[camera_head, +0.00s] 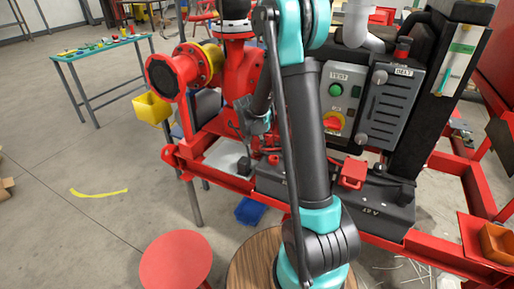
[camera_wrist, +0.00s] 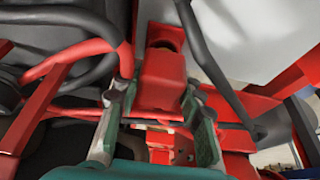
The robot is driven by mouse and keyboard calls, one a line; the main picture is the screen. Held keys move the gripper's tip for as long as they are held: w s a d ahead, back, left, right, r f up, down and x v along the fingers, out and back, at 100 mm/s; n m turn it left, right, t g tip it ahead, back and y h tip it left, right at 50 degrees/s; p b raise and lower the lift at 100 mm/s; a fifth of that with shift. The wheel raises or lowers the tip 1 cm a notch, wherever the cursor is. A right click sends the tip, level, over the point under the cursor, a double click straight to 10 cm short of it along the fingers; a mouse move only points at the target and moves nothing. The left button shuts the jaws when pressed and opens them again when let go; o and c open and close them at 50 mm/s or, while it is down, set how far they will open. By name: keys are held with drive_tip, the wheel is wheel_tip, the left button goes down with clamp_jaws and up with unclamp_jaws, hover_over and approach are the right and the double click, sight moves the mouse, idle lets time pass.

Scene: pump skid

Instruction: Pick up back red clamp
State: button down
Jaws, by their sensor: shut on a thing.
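In the wrist view, my gripper (camera_wrist: 158,102) has its two grey-green fingers on either side of a red blocky piece, which looks like the back red clamp (camera_wrist: 163,78). The jaws are shut on it. The clamp's lower part is between the fingers, among cables and red frame bars. In the head view, my arm crosses the middle of the picture and hides much of the pump. The teal wrist part shows beside the red pump, and my fingertips cannot be made out there. Another red clamp-like piece (camera_head: 352,173) sits on a dark box (camera_head: 375,207) at the right.
The red pump (camera_head: 195,70) is at the left. Black cables (camera_wrist: 210,60) run close to my fingers. A red stool (camera_head: 175,262) stands in front; the left floor is mostly open.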

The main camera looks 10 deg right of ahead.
sight(257, 140)
wheel_tip(257, 140, up, 18)
idle(0.3)
drive_tip(key=shift+f, duration=0.1)
